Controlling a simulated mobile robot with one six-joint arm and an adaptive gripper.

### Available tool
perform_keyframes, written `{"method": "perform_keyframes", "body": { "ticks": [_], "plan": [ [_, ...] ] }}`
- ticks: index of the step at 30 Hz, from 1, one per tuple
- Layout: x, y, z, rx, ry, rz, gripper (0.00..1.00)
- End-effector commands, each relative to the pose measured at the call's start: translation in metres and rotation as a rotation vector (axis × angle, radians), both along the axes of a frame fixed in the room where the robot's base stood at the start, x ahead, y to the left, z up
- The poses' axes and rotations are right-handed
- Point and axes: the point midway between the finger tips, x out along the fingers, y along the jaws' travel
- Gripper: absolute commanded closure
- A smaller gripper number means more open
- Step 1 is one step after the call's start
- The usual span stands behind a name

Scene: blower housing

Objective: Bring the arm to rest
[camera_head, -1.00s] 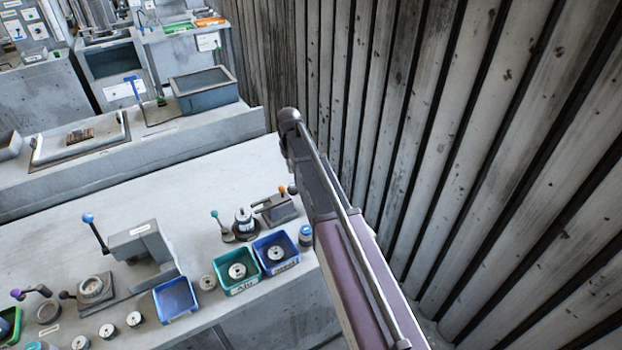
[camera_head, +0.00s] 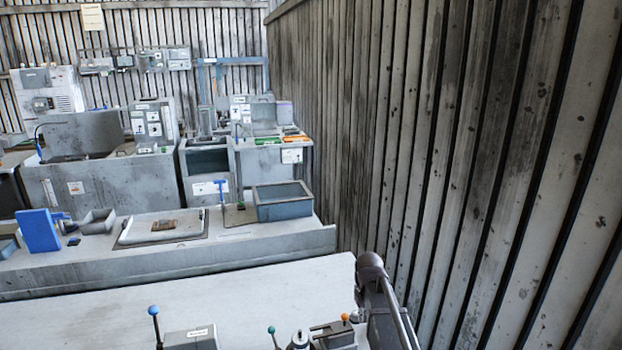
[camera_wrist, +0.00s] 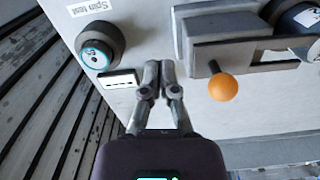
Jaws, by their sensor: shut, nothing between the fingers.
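My gripper (camera_wrist: 152,92) shows in the wrist view with its two fingertips together and nothing between them. It hangs above the pale bench top (camera_wrist: 140,20), between a round dark button with a teal ring (camera_wrist: 97,48) and a grey fixture (camera_wrist: 225,50) with an orange ball-ended lever (camera_wrist: 222,87). In the head view my arm shows only at the lower right, in front of the wall; the gripper itself is hidden there.
A slatted wall (camera_head: 440,140) runs along the right, close to my arm. The near bench (camera_head: 190,295) carries a blue-knobbed lever (camera_head: 154,311) and a grey block (camera_head: 192,338). A blue-grey bin (camera_head: 283,205) stands on the bench behind. The near bench's middle is clear.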

Motion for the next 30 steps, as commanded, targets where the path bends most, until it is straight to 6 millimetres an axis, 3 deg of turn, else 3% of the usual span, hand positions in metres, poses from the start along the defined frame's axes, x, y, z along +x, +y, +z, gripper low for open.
{"method": "perform_keyframes", "body": {
  "ticks": [1,3,9,12,18,30],
  "plan": [
    [-0.03,-0.001,0.0,0.0,0.0,-0.019,1.0],
    [-0.057,-0.002,0.0,0.0,0.0,-0.045,1.0],
    [-0.124,-0.003,0.0,-0.001,0.0,-0.116,1.0],
    [-0.147,-0.004,0.0,-0.001,0.0,-0.141,1.0],
    [-0.167,-0.004,0.0,-0.001,0.0,-0.167,1.0],
    [-0.166,-0.004,0.0,-0.001,0.0,-0.169,1.0]
  ]
}}
